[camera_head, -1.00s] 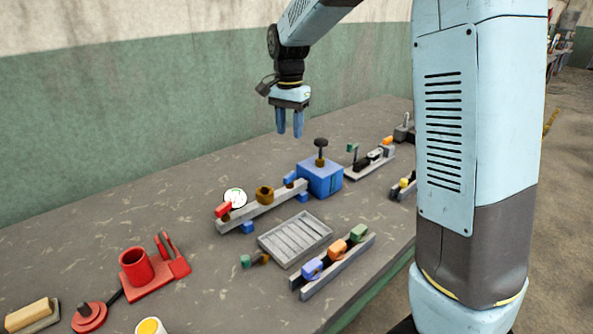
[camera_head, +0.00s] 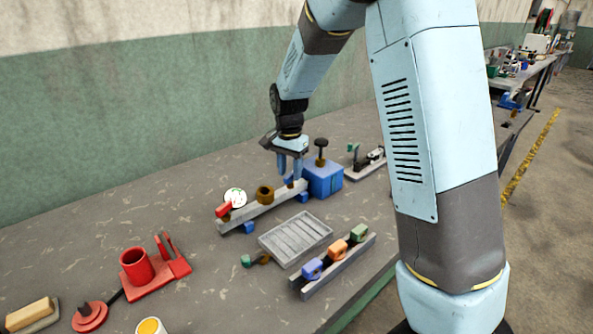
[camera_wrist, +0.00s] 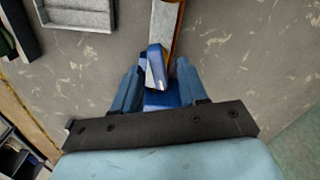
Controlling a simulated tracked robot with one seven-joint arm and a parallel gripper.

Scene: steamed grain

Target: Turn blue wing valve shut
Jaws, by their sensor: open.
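The blue wing valve (camera_head: 289,181) sits at the right end of a grey bar (camera_head: 262,205), beside a blue box (camera_head: 325,181) with a black knob on top. My gripper (camera_head: 290,174) points down over the valve and partly hides it in the head view. In the wrist view, the blue wing (camera_wrist: 156,68) lies between the two open fingers of my gripper (camera_wrist: 159,70), roughly in line with the bar (camera_wrist: 165,25). I see no clear contact between fingers and wing. The valve's lower part is hidden.
A brass fitting (camera_head: 265,193) and a round white gauge (camera_head: 235,196) stand along the bar. A grey ribbed tray (camera_head: 296,238) and a rail of coloured clips (camera_head: 335,263) lie in front. A black and grey clamp (camera_head: 370,160) stands behind right.

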